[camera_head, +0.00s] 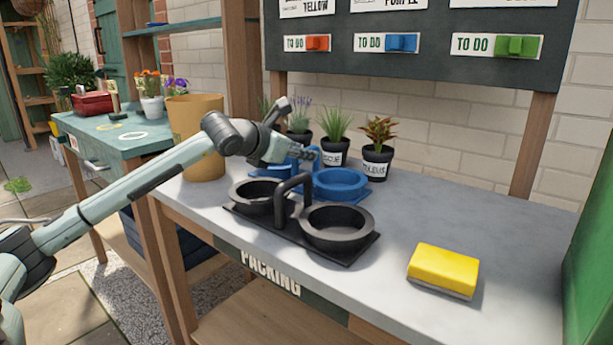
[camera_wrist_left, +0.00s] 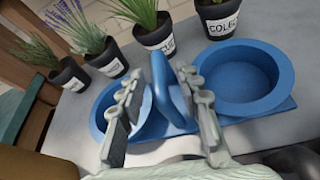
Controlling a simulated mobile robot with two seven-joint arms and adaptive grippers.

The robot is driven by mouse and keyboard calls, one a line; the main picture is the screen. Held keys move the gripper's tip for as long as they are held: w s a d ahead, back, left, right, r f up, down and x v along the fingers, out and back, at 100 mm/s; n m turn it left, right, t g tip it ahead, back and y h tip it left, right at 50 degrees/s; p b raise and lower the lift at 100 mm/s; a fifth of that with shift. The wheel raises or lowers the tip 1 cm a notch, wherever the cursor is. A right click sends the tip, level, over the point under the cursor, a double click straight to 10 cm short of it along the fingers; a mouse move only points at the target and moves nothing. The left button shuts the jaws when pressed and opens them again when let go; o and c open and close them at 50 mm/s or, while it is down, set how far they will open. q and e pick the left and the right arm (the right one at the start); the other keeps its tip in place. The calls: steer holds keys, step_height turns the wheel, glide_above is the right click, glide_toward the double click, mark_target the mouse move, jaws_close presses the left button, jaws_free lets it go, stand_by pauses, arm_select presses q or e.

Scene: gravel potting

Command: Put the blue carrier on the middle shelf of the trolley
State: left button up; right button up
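The blue carrier (camera_head: 341,184) stands on the grey packing bench, behind the black carrier (camera_head: 338,228). It has two round cups and a raised handle in the middle. In the left wrist view the blue carrier (camera_wrist_left: 238,80) shows both cups, which look empty. My left gripper (camera_head: 303,153) is at the blue carrier's handle. In the left wrist view its two fingers (camera_wrist_left: 163,92) are apart, one on each side of the handle, with a gap visible. My right gripper is not in view. I cannot make out the trolley.
A yellow sponge (camera_head: 443,269) lies at the bench's front right. A tan pot (camera_head: 197,137) stands at the back left. Several labelled black pots with plants, one with reddish leaves (camera_head: 377,161), stand close behind the blue carrier. The bench's right side (camera_head: 480,215) is mostly clear.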

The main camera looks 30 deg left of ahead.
arm_select(q)
jaws_close()
steer(key=shift+r, duration=0.1)
